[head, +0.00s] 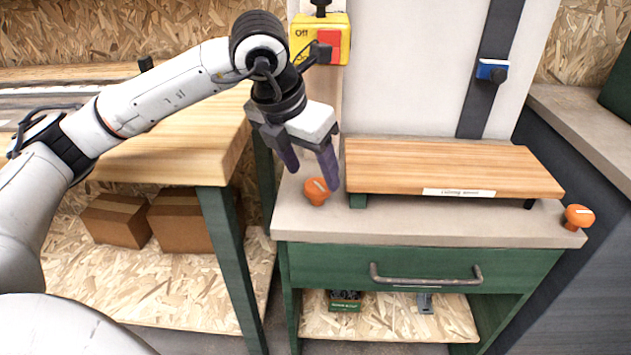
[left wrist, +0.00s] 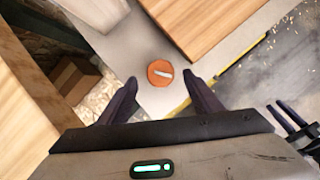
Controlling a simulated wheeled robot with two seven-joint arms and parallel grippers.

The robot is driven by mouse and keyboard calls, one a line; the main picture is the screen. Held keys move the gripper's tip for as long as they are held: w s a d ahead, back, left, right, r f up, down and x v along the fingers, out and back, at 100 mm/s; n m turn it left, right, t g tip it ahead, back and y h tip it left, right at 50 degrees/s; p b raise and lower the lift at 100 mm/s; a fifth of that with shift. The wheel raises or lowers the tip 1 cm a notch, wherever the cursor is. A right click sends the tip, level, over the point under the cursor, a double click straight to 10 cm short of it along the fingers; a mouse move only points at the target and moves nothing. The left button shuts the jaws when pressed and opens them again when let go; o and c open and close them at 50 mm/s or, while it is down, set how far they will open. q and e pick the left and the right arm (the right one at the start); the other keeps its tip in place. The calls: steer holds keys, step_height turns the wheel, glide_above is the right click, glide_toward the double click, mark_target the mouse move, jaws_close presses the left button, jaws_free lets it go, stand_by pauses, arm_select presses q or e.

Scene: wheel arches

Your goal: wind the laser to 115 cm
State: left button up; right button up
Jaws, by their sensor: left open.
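An orange knob (head: 316,191) with a pale pointer line stands at the left front of the bench top. In the left wrist view the knob (left wrist: 160,73) lies between and just beyond my fingertips. My left gripper (head: 312,179) is open and empty, pointing down just above this knob; no contact shows. A second orange knob (head: 578,216) stands at the bench's right front corner. A small blue box (head: 491,70) sits on a dark vertical strip on the back panel; it may be the laser. No height scale is readable.
A wooden board (head: 450,168) with a label stands raised between the knobs, close to the left one. A yellow switch box (head: 320,40) with a red button is behind my gripper. A green drawer (head: 385,268) is below. A wooden table (head: 180,150) stands at left.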

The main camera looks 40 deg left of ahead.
mark_target(318, 185)
arm_select(q)
steer(key=x, duration=0.2)
steer(key=shift+w+f, duration=0.15)
steer(key=shift+f, duration=0.1)
steer(key=shift+w+f, duration=0.2)
steer(key=shift+f, duration=0.25)
steer(key=c, duration=1.1)
steer(key=shift+o, duration=0.2)
steer(key=shift+m, duration=0.3)
